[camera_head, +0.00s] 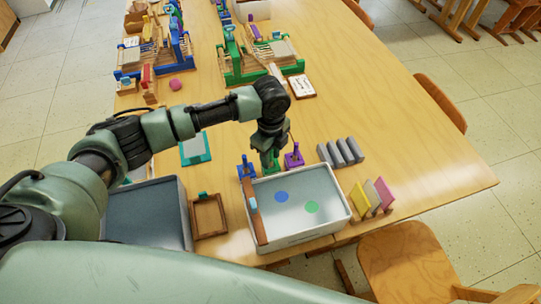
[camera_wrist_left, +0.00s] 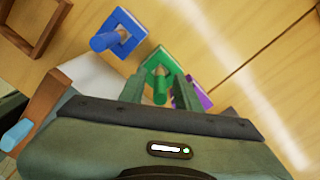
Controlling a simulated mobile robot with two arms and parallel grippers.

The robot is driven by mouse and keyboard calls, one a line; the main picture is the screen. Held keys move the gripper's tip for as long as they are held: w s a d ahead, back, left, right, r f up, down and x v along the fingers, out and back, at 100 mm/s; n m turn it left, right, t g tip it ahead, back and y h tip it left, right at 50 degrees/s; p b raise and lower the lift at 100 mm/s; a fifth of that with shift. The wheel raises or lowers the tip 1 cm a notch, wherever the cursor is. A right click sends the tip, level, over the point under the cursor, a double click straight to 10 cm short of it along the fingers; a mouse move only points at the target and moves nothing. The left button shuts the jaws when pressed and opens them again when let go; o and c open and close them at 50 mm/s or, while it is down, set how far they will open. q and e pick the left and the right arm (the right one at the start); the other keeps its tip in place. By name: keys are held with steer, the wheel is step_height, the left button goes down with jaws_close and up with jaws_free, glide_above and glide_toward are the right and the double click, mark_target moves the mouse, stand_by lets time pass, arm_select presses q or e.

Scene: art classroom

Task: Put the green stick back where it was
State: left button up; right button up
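The green stick (camera_wrist_left: 160,88) stands on its square green base (camera_wrist_left: 163,60) in the left wrist view. In the head view the green base (camera_head: 273,168) is partly covered by my left gripper (camera_head: 268,158), which points down just behind the white tray. In the wrist view my left gripper (camera_wrist_left: 158,80) has one finger on each side of the green stick, with gaps showing, so it looks open. A blue stick (camera_wrist_left: 107,39) on a blue base is to the left. A purple stand (camera_head: 294,157) is to the right. My right gripper is out of view.
The white tray (camera_head: 346,211) has a blue spot (camera_head: 281,197) and a green spot (camera_head: 311,207) inside. A wooden bar (camera_head: 255,212) lies across its left side. Grey blocks (camera_head: 340,152) and coloured panels (camera_head: 373,196) are to the right. A wooden frame (camera_head: 195,219) is left.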

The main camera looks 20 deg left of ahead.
arm_select(q)
step_height(320, 180, up, 11)
steer(key=shift+f+b, duration=0.1)
steer(key=shift+b, duration=0.6)
steer(key=shift+r, duration=0.5)
steer(key=shift+r, duration=0.1)
